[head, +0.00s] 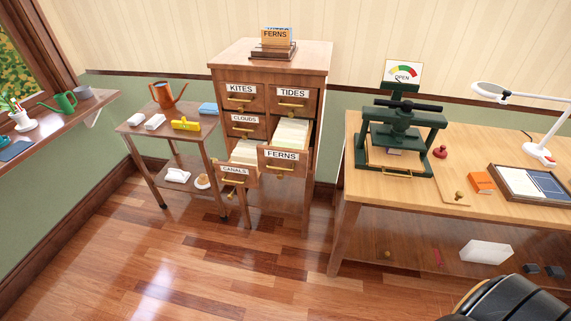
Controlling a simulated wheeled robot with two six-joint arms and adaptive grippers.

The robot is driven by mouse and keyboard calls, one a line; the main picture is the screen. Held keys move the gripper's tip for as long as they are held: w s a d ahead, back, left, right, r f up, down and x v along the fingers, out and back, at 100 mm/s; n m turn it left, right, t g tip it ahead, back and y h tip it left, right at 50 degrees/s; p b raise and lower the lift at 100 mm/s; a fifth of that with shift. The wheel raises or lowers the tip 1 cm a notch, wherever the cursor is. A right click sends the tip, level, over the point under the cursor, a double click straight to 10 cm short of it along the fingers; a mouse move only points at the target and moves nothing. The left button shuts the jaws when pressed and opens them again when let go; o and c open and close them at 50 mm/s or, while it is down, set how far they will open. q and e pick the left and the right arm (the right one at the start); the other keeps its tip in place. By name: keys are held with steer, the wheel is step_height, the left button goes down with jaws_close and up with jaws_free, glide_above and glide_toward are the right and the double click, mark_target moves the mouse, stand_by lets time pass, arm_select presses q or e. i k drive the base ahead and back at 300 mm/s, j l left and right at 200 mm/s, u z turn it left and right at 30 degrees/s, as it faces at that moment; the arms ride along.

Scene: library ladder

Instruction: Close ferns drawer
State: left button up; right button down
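The ferns drawer (282,155) is in the right column of a wooden card cabinet (312,62), below the tides drawer. It is pulled well out, with pale cards (291,132) showing inside. Its front carries a FERNS label and a brass handle (281,167). The canals drawer (236,177), lower left of it, is also pulled out and shows cards. The kites drawer (241,97), tides drawer (291,99) and clouds drawer (246,126) look shut. Neither of my grippers is in view, so no contact with the drawer shows.
A long workbench (470,150) with a green press (402,135) stands to the right. The wooden floor (210,270) in front of the cabinet is clear.

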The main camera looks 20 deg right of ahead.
mark_target(295, 133)
steer(key=i+z, duration=0.15)
steer(key=z, duration=0.65)
